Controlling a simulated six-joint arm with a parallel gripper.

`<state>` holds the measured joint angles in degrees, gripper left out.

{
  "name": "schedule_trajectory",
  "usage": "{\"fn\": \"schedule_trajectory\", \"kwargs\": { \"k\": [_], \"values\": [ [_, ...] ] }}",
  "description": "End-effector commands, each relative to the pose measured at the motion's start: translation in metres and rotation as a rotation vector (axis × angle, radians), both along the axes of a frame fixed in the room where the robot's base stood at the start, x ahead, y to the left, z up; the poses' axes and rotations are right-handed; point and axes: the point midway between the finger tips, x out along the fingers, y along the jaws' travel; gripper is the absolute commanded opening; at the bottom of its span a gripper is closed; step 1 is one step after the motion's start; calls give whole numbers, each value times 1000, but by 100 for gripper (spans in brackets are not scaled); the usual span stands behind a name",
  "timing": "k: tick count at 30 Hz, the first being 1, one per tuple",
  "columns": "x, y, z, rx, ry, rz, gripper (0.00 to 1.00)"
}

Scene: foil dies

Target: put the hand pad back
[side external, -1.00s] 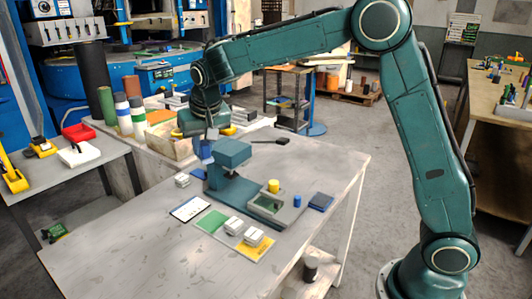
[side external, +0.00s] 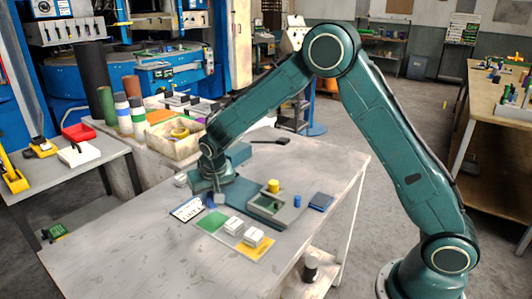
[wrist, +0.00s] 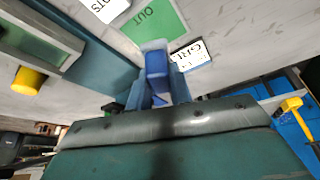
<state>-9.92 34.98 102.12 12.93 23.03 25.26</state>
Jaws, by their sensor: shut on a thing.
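I cannot tell for sure that this block is the hand pad. In the side view, my gripper (side external: 219,197) points down low over the table, between the white lettered card (side external: 187,208) and the teal press (side external: 240,190). My wrist hides part of the press and most of the held block. The lettered card also shows beside the jaws in the wrist view (wrist: 190,56).
A green card (side external: 211,221) marked OUT and a yellow card (side external: 262,252) lie in front, with white blocks (side external: 253,237) near them. A grey tray (side external: 290,214), yellow knob (side external: 273,186) and blue cylinder (side external: 297,201) stand right. The table's front left is clear.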

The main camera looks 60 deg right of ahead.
Motion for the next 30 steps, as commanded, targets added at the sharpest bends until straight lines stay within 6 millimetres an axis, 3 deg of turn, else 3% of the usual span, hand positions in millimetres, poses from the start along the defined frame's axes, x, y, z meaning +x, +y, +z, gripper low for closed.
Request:
{"fn": "schedule_trajectory", "kwargs": {
  "k": [10, 21, 30],
  "values": [
    [0, 0, -9, 0, 1, 0, 3],
    [0, 0, -46, -1, 1, 1, 3],
    [0, 0, -47, 0, 0, 0, 3]
  ]
}}
